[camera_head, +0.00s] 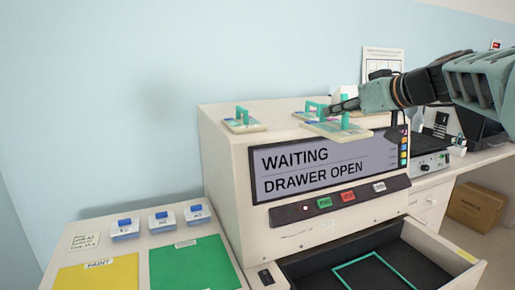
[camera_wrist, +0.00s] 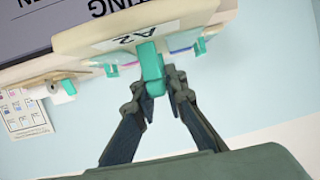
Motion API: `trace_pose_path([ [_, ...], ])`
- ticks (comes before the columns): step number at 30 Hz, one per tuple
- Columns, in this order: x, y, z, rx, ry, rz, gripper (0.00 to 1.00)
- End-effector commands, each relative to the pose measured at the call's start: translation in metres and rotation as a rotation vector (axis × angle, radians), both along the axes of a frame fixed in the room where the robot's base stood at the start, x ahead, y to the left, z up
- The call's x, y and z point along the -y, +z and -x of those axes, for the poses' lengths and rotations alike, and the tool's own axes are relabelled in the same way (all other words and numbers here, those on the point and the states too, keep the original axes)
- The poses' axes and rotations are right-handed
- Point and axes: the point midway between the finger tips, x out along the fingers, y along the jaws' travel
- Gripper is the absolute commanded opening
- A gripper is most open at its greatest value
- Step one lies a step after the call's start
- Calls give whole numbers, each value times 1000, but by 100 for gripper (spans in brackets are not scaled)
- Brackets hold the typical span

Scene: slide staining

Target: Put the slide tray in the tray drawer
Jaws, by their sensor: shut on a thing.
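My gripper (camera_head: 347,106) is shut on the green handle of a cream slide tray (camera_head: 338,131). In the wrist view the fingertips (camera_wrist: 165,90) pinch that handle, and the tray (camera_wrist: 118,41) carries the label A2. The held tray is in front of the machine's top right edge, over the top of the screen; I cannot tell whether it touches the machine. The tray drawer (camera_head: 453,252) is pulled open at the lower right, with a green rectangle outlined on its dark floor. No tray shows in the visible part of the drawer, whose near part is cut off.
Two other trays with green handles (camera_head: 243,123) (camera_head: 312,110) sit on the machine top (camera_head: 270,110). The screen (camera_head: 325,172) reads "WAITING DRAWER OPEN". Yellow (camera_head: 98,275) and green (camera_head: 195,265) pads and several blue-lidded boxes stand at the lower left. A cardboard box (camera_head: 476,207) is at right.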

Motion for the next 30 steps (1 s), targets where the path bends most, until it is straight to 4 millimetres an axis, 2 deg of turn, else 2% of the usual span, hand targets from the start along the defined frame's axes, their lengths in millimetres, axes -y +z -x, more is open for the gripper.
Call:
trace_pose_path([
  [3,23,-52,4,-8,54,-14,0],
  [8,43,-133,18,-8,155,-19,0],
  [9,45,-155,23,-8,183,-19,0],
  [15,43,-262,60,-7,330,-18,0],
  [18,34,-304,80,-6,389,-15,0],
  [21,25,-333,97,-3,432,-11,0],
  [24,18,-351,109,-1,457,-6,0],
  [28,8,-361,116,3,471,-4,0],
  [30,-3,-362,116,4,474,-3,0],
])
